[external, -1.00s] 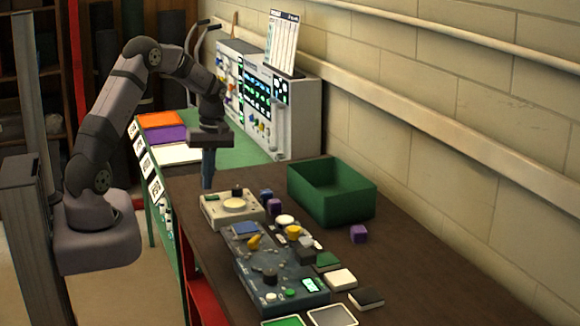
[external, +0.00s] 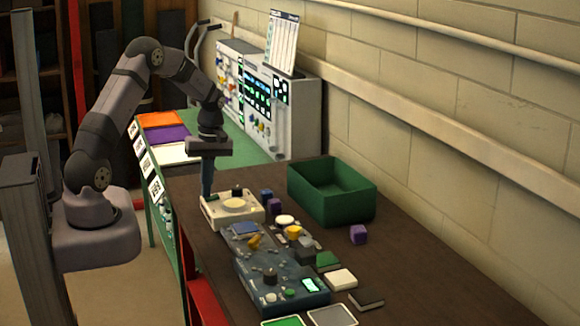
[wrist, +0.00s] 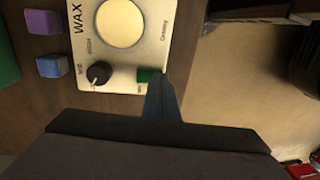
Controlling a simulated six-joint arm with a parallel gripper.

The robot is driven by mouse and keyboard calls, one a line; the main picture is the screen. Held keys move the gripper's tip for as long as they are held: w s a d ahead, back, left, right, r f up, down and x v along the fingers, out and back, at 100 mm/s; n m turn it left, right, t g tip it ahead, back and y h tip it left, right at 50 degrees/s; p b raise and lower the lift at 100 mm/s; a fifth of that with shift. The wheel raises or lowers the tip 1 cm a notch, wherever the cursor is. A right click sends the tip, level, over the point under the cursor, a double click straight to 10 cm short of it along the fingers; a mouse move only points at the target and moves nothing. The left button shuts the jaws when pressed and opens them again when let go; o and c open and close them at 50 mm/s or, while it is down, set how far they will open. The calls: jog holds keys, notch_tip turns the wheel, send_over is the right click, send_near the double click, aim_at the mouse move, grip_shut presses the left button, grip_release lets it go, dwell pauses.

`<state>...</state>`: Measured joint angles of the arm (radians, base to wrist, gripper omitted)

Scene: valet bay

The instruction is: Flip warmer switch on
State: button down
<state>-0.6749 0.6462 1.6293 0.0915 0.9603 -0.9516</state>
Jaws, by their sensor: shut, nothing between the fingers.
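The wax warmer (external: 232,208) is a cream box with a round pale disc on top, standing on the brown bench. In the wrist view the warmer (wrist: 152,50) shows the word WAX, a black knob (wrist: 98,73) and a small green switch (wrist: 146,75). My gripper (external: 207,194) is shut and empty, pointing down at the warmer's far left corner. In the wrist view its blue fingertips (wrist: 162,80) are at the right side of the green switch and cover part of it. I cannot tell whether they touch it.
A purple block (wrist: 42,22) and a blue block (wrist: 52,65) stand beside the warmer. A green bin (external: 312,205) is to the right. A dark control box (external: 258,285) with knobs, buttons and several flat tiles sits nearer the camera.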

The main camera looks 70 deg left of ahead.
jog(key=shift+w+r+p, duration=0.1)
jog(key=shift+w+p, duration=0.3)
jog(key=shift+w, duration=0.4)
jog(key=shift+r, duration=0.1)
jog(key=r+p, duration=0.3)
jog(key=r, duration=0.1)
jog(key=shift+s+r, duration=0.1)
jog(key=shift+s, duration=0.15)
jog(key=shift+a+r+b, duration=0.1)
jog(key=shift+r+b, duration=0.2)
notch_tip(320, 180, up, 9)
jog(key=s+b, duration=0.1)
jog(key=b, duration=0.1)
jog(key=shift+s+b, duration=0.15)
jog(key=shift+b, duration=0.25)
